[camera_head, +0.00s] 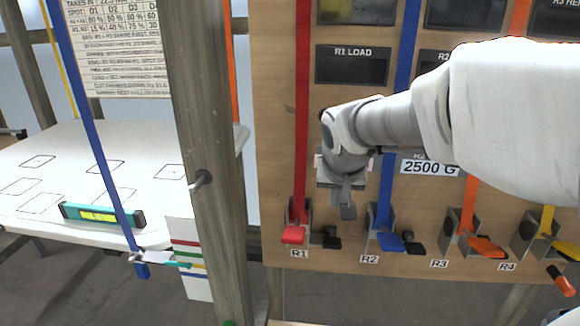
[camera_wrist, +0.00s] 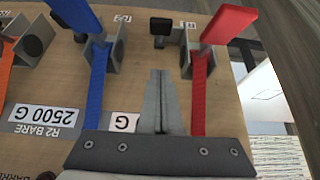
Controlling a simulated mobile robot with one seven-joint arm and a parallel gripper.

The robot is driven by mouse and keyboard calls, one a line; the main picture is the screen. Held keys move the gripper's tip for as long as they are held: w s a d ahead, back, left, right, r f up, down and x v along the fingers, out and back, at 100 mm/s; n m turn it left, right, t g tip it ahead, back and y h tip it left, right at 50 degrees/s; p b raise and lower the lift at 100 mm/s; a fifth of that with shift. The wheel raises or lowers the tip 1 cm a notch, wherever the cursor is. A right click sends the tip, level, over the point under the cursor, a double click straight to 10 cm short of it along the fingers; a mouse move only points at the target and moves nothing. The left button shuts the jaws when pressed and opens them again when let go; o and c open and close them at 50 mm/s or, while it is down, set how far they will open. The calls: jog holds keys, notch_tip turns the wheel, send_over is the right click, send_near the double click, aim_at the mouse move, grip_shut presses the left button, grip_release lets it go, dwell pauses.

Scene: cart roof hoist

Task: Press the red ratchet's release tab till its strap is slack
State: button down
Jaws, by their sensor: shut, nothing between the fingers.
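The red ratchet R1 (camera_head: 293,235) sits low on the wooden board, its red handle also in the wrist view (camera_wrist: 230,24). Its red strap (camera_head: 301,120) runs straight up the board and looks taut. A black tab (camera_head: 331,239) sticks out just right of the ratchet; in the wrist view the tab (camera_wrist: 160,28) lies beyond my fingertips. My gripper (camera_head: 347,211) is shut and empty, pointing down, above and slightly right of that tab. In the wrist view my fingers (camera_wrist: 160,75) show a gap to the tab, between the red and blue straps.
The blue ratchet R2 (camera_head: 390,241) with its own black tab (camera_head: 413,247) is close on the right. Orange R3 (camera_head: 485,246) and yellow R4 lie farther right. A wooden post (camera_head: 215,170) stands left, before a white panel (camera_head: 90,170) bearing a level (camera_head: 100,215).

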send_over(331, 238)
jog(key=s, duration=0.1)
notch_tip(331, 238, down, 9)
jog(key=shift+r, duration=0.1)
jog(key=shift+s+a+f, duration=0.1)
jog(key=shift+s+f, duration=0.1)
jog(key=shift+f, duration=0.45)
jog(key=shift+s+a+f, duration=0.1)
jog(key=shift+s+f, duration=0.1)
jog(key=shift+f, duration=0.4)
jog(key=shift+s+f, duration=0.15)
jog(key=shift+f, duration=0.45)
